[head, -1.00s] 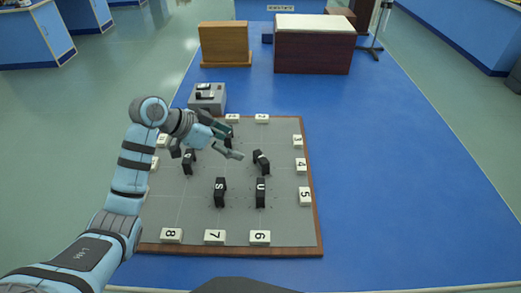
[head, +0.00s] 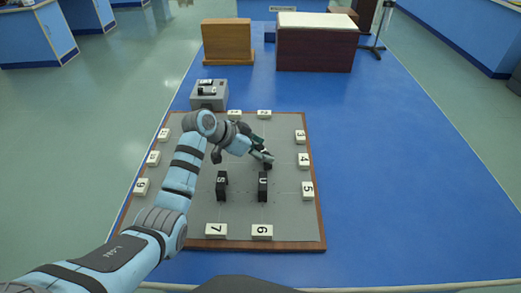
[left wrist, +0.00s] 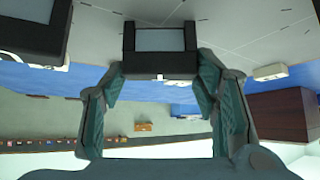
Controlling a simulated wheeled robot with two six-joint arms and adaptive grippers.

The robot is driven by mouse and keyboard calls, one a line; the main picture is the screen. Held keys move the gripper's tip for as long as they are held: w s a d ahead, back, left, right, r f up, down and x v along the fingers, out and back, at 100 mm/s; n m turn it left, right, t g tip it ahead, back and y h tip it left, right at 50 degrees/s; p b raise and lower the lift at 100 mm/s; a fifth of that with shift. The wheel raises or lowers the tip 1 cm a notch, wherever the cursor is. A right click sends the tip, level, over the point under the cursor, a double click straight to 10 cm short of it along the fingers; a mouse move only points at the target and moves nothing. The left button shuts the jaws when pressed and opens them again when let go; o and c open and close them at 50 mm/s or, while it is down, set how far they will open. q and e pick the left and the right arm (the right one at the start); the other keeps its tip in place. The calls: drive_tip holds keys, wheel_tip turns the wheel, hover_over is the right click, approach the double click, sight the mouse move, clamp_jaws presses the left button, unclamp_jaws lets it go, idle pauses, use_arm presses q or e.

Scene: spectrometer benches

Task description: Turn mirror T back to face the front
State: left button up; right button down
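My left gripper (head: 262,154) reaches over the middle of the grey board. Its fingers appear open in the left wrist view (left wrist: 160,70), one on each side of a black-framed mirror (left wrist: 160,38) with a grey-blue face. The gaps to the mirror's edges look very small; contact cannot be told. In the head view this mirror (head: 268,164) is mostly covered by the gripper, and I cannot read a T on it. Mirror S (head: 221,187) and mirror U (head: 263,187) stand upright nearer to me. My right gripper is not in view.
White number blocks, such as 5 (head: 308,191) and 7 (head: 216,231), line the wood-edged board (head: 285,215). Another dark block (head: 217,155) stands beside my arm. A grey box (head: 208,99) stands behind the board. Blue floor to the right is clear.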

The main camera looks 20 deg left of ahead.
use_arm(q)
drive_tip(key=c, duration=0.5)
drive_tip(key=shift+o, duration=0.2)
drive_tip(key=shift+w+a+f+m+g+h+b, duration=0.15)
drive_tip(key=shift+m+g+h+b, duration=0.35)
drive_tip(key=shift+m+b, duration=0.35)
drive_tip(key=m+g+h+b, duration=0.1)
drive_tip(key=m+g+b, duration=0.1)
drive_tip(key=b, duration=0.4)
drive_tip(key=shift+w+m+g, duration=0.1)
drive_tip(key=shift+m+g, duration=0.2)
drive_tip(key=shift+m, duration=0.55)
drive_tip(key=shift+m+b, duration=0.3)
drive_tip(key=shift+b, duration=0.35)
drive_tip(key=shift+g, duration=0.3)
